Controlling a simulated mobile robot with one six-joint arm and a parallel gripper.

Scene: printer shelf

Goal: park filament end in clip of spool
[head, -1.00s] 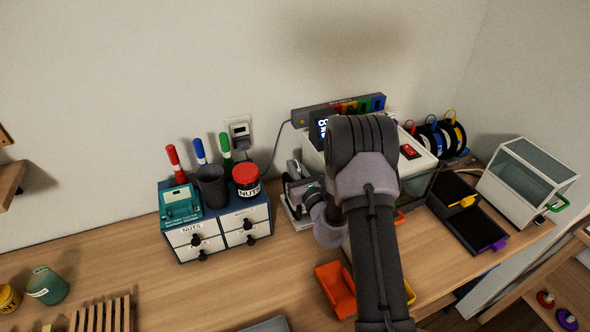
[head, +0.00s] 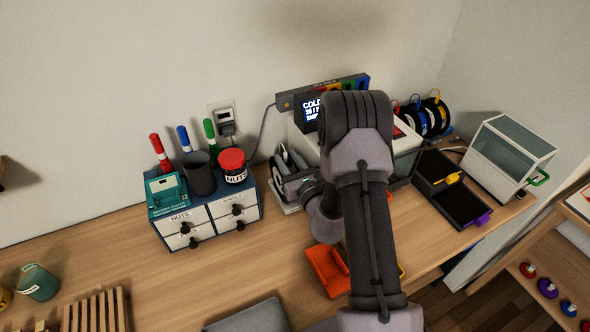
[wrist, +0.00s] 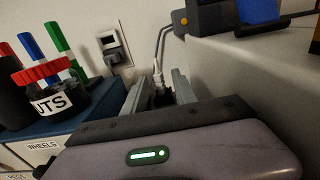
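Several dark spools (head: 428,117) stand in a row at the back right of the bench in the head view. Red, blue and yellow bits show on them. The clips and any loose filament end are too small to make out. My gripper (wrist: 158,80) shows in the wrist view with its two grey fingers apart. Something dark and whitish shows between or beyond them, and I cannot tell what it is. In the head view my gripper is partly hidden by my arm, left of the printer and well away from the spools. The spools are not in the wrist view.
The printer (head: 408,143) is partly behind my arm. A drawer block (head: 232,213) with markers and a nuts jar (head: 233,166) stands left. A black tray (head: 462,204), a clear-sided box (head: 512,150) and an orange bin (head: 326,268) stand right and front. A cable runs from the wall socket (head: 222,118).

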